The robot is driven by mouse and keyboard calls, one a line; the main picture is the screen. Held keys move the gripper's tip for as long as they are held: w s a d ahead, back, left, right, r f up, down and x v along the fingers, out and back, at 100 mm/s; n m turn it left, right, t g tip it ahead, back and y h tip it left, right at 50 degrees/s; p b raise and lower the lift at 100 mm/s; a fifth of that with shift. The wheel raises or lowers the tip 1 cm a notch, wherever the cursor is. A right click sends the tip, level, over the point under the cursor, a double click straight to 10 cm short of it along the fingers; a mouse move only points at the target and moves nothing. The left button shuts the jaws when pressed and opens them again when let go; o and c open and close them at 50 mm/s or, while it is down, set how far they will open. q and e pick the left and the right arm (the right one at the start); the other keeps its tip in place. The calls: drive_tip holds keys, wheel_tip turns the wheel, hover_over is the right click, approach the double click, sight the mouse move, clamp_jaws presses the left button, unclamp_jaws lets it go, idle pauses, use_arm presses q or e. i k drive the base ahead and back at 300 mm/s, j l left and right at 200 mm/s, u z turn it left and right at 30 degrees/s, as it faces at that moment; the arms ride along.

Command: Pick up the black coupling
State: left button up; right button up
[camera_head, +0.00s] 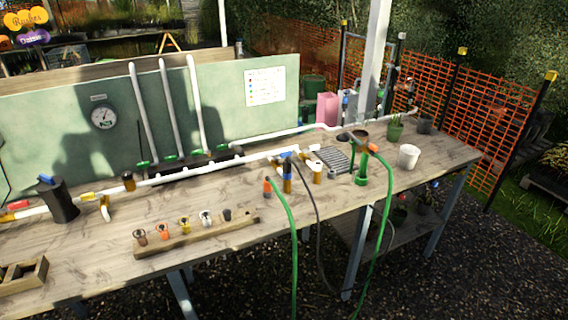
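A small black coupling (227,214) is at the right end of a row of couplings on a wooden rack (190,240) near the bench's front edge. To its left in the row are a white coupling (206,217), a yellow one (184,223), an orange one (162,230) and a brown one (139,237). Nothing covers the black coupling. Neither of my grippers shows in the head view.
White pipework (200,170) runs along the wooden bench (95,250) behind the rack. A dark pump-like housing (58,200) stands left. Green hoses (294,250) hang over the front edge to the right. A wooden box (22,275) sits front left. Bare bench surrounds the rack.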

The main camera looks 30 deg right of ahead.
sight(286, 165)
drive_tip(key=l+u, duration=0.35)
drive_tip(key=i+l+u, duration=0.1)
drive_tip(key=u, duration=0.3)
drive_tip(key=l+u, duration=0.35)
drive_tip(key=k+l+u, duration=0.1)
drive_tip(key=l, duration=0.25)
drive_tip(key=l+u, duration=0.15)
drive_tip(key=l, duration=0.15)
drive_tip(key=k+l+u, duration=0.1)
drive_tip(key=l, duration=0.2)
drive_tip(key=k+l, duration=0.1)
drive_tip(key=l, duration=0.25)
drive_tip(key=k+l+u, duration=0.1)
drive_tip(key=l, duration=0.25)
drive_tip(key=k+l, duration=0.15)
drive_tip(key=l, duration=0.2)
